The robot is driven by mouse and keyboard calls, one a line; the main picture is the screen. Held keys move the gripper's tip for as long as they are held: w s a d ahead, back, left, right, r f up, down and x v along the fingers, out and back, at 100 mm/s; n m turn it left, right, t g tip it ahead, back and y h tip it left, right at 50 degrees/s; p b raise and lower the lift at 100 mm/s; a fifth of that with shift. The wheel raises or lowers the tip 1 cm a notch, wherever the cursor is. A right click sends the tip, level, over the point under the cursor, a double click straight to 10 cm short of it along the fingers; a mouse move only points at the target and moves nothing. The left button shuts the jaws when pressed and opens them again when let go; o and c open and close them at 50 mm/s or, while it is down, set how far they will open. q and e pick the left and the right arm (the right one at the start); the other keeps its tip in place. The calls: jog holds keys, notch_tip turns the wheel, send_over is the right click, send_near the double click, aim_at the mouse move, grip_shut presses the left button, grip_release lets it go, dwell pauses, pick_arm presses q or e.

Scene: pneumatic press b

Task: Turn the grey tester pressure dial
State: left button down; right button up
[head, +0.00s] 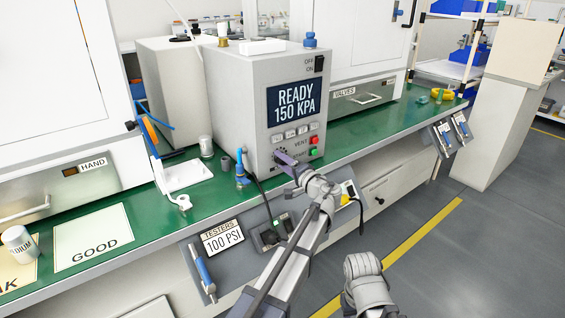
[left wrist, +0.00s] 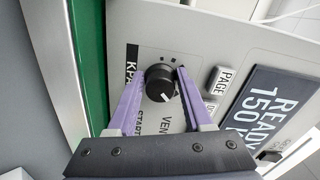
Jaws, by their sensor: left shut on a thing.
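The grey tester (head: 235,105) stands on the green bench, its screen reading READY 150 KPA. Its black pressure dial (left wrist: 160,82), with a white pointer line, sits beside the KPA label in the left wrist view. My left gripper (head: 281,156) reaches the lower left of the tester's front. Its purple fingers (left wrist: 158,85) lie on either side of the dial and are shut on it. In the head view the gripper mostly hides the dial. My right gripper is not in view; only part of my right arm shows at the bottom.
Red and green buttons (head: 314,146) sit right of the dial. A blue-topped fitting (head: 241,172) stands close to the tester's left front. A 100 PSI testers panel (head: 222,240) hangs below the bench edge.

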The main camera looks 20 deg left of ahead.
pick_arm(q)
jog(key=shift+c, duration=1.5)
grip_release()
jog(key=shift+d, duration=0.15)
jog(key=v, duration=0.7)
jog(key=shift+s+d, duration=0.25)
